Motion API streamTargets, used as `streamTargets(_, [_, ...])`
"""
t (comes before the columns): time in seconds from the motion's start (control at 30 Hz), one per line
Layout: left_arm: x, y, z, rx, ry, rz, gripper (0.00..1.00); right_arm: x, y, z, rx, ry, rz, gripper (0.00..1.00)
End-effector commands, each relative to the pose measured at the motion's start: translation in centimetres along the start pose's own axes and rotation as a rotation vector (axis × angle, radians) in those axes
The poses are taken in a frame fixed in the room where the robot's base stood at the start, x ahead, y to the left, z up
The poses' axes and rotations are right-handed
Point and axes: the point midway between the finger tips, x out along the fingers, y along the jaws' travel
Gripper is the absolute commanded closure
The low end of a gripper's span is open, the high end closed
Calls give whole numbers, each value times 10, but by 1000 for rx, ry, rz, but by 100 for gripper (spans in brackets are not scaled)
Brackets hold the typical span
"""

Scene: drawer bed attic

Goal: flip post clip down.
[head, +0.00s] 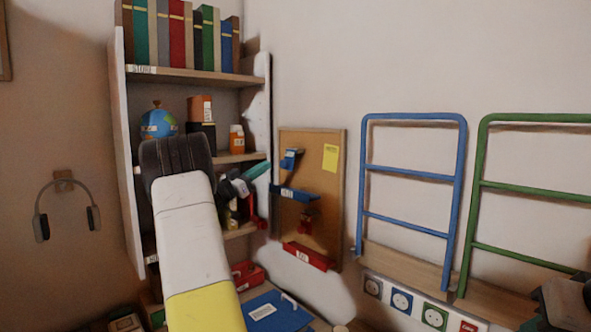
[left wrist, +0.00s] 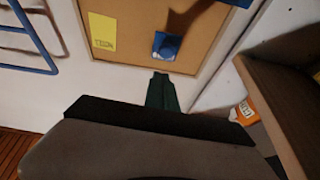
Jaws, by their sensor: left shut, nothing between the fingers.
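A cork board (head: 325,215) on the wall holds an upper blue clip (head: 290,160) and, below it, a blue ledge (head: 296,194) with a small label I cannot read clearly. A red clip-like piece (head: 306,221) hangs under that ledge, above a red ledge (head: 305,256). My left gripper (head: 258,174) is shut and empty, just left of the upper blue clip in the picture. The left wrist view is upside down. There the shut green fingers (left wrist: 162,90) point toward the board, and the blue clip (left wrist: 167,46) lies just beyond their tips, seemingly apart from them.
A yellow note (head: 330,158) is on the board. Blue (head: 412,116) and green (head: 535,117) rail frames stand to the right. A blue folder (head: 275,312) lies below.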

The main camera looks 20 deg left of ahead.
Motion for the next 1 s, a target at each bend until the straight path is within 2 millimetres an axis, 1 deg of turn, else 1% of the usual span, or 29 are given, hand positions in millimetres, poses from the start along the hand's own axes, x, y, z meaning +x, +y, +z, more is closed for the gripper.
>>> streamTargets(0.03, [-10,0,13,-10,-5,-4,100,0,0,0,0,1,0,68])
streamTargets(0.1, [-21,1,24,-11,-5,-5,100,0,0,0,0,0,0,68])
streamTargets(0.3, [-50,2,50,-9,-4,-5,100,0,0,0,0,1,0,68])
streamTargets(0.4, [-59,3,59,-8,-3,-3,100,0,0,0,0,0,0,68])
streamTargets(0.6, [-67,4,66,-5,-3,-2,100,0,0,0,0,0,0,68])
streamTargets(1.0, [-67,4,66,-5,-2,-2,100,0,0,0,0,0,0,68])
